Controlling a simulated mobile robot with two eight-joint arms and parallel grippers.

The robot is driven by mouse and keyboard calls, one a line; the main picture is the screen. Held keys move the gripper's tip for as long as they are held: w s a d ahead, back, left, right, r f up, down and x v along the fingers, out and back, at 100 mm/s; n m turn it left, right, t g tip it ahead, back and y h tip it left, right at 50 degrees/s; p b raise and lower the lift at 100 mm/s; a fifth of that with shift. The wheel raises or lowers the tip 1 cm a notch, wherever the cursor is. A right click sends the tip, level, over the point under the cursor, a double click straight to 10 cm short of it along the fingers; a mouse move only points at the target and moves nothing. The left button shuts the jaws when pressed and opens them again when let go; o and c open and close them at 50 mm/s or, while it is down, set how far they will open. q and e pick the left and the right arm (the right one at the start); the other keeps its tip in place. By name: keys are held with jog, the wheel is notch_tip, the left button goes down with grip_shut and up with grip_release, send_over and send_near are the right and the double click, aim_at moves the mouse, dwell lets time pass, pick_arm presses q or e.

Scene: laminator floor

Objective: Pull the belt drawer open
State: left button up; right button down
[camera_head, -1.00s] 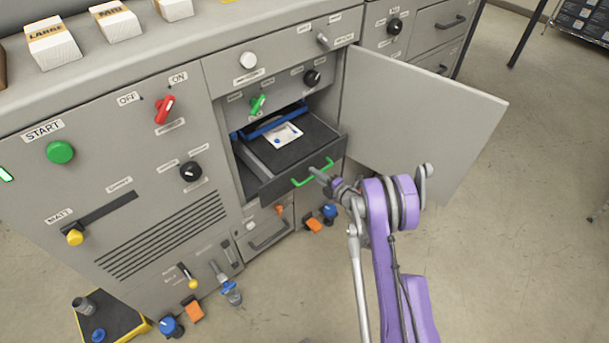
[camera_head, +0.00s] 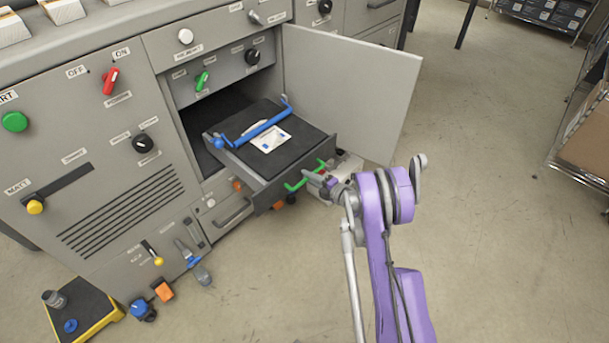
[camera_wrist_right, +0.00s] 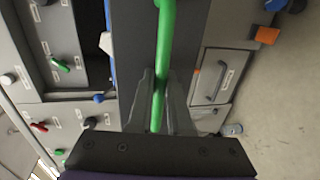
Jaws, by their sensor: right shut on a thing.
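The belt drawer (camera_head: 240,165) is a dark tray pulled well out of the grey cabinet (camera_head: 110,190). A blue bar (camera_head: 258,127) and a white card (camera_head: 265,134) lie in it. The green handle (camera_head: 305,178) is on its front; it also crosses the right wrist view (camera_wrist_right: 166,50). My right gripper (camera_head: 324,180) is shut on the green handle, with its fingers on either side of it in the right wrist view (camera_wrist_right: 158,105). My left gripper is not in view.
The grey cabinet door (camera_head: 350,90) stands open to the right of the drawer. A yellow-edged black platform (camera_head: 85,312) is on the floor at lower left. A wire rack (camera_head: 580,130) stands at far right. The floor between is clear.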

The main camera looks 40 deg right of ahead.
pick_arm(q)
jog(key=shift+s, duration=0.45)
pick_arm(e)
jog(key=shift+f+v, duration=0.15)
jog(key=shift+v, duration=0.55)
jog(key=shift+f+v, duration=0.15)
jog(key=shift+v, duration=0.6)
jog(key=c, duration=1.1)
grip_release()
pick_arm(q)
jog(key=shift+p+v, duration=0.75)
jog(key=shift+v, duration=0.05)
pick_arm(e)
jog(key=v, duration=1.1)
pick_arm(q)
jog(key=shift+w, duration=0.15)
pick_arm(e)
jog(key=shift+w, duration=0.1)
